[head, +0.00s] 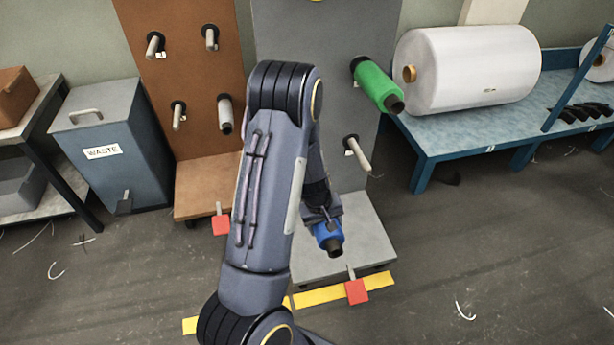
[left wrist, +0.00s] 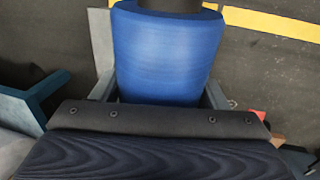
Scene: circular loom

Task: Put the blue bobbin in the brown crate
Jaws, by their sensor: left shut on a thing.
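The blue bobbin (head: 328,238) is between the fingers of my left gripper (head: 322,220), low in front of the grey rack. My left gripper is shut on it. In the left wrist view the blue bobbin (left wrist: 168,58) fills the space between the two fingers, with its dark core end at the top edge. My forearm hides part of the grey rack, so I cannot tell whether a peg is behind the bobbin. The brown crate (head: 12,95) stands on a shelf at the far left, cut by the picture edge. My right gripper is not in view.
A green bobbin (head: 377,85) sits on the grey rack (head: 380,220), above an empty peg (head: 357,155). A brown rack (head: 190,80), a blue waste bin (head: 115,145) and a grey crate (head: 18,182) are at left. A blue table (head: 450,130) with a large white roll is at right.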

